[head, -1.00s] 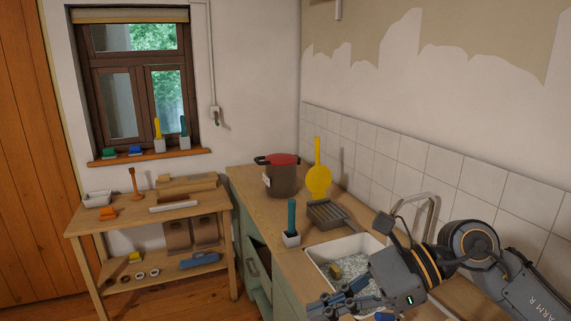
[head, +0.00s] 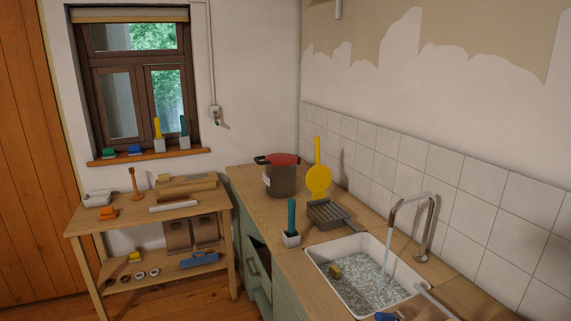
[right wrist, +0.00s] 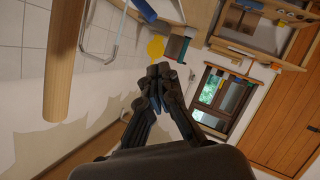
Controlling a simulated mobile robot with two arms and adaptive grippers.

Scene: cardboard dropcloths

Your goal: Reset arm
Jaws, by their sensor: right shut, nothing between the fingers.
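My right gripper (right wrist: 155,88) shows in the right wrist view with its dark fingers together and nothing between them. The room appears turned over in that view, and the fingers stand apart from the things behind them. In the head view, neither of my grippers shows. My left gripper is in neither view.
A low wooden bench (head: 128,219) stands left. A wooden bar (right wrist: 60,60) shows in the wrist view.

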